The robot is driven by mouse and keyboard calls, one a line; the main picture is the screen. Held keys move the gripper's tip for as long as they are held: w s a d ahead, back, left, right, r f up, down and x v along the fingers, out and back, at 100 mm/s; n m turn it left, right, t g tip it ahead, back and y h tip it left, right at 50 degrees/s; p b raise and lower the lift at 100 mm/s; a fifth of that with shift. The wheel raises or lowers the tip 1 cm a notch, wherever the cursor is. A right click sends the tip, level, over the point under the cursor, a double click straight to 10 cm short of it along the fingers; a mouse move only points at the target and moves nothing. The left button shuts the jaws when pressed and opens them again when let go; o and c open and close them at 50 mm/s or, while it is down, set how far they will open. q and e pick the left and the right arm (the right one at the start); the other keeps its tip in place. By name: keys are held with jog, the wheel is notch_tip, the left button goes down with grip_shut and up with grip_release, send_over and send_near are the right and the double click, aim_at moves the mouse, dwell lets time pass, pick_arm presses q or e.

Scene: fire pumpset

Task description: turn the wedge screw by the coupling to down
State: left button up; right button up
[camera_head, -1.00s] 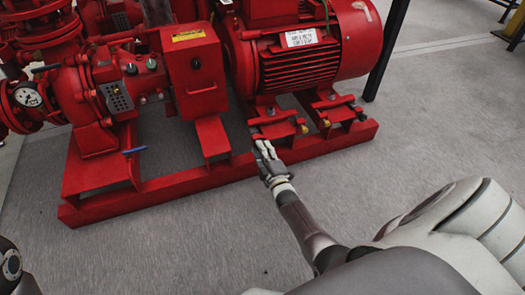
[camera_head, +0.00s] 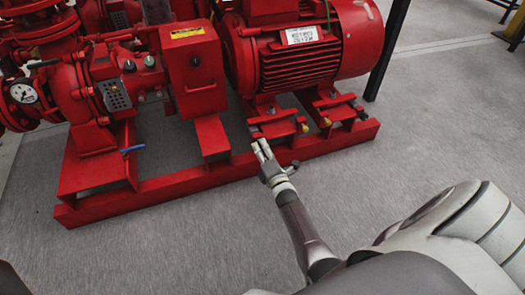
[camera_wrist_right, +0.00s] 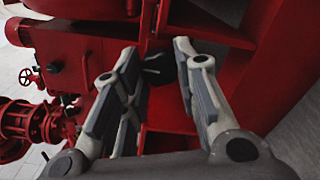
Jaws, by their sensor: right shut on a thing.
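The wedge screw (camera_wrist_right: 157,68) shows in the right wrist view as a small dark head between red steel parts. In the head view the right gripper (camera_head: 261,149) is at the front edge of the red base frame, below the motor foot nearest the coupling guard. The screw cannot be made out there behind the fingers. The red coupling guard (camera_head: 196,75) stands to the left of the motor (camera_head: 300,50). My left gripper is not in view.
The red base frame (camera_head: 165,190) runs along the front of the pumpset. Brass-coloured screws (camera_head: 325,122) show at the motor feet to the right. A blue-handled valve (camera_head: 132,149) sticks out at the left. The grey floor in front is clear.

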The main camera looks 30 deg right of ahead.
dwell(0.3)
jog(key=o, duration=1)
jog(key=shift+o, duration=0.2)
notch_tip(320, 180, up, 10)
jog(key=shift+r, duration=0.15)
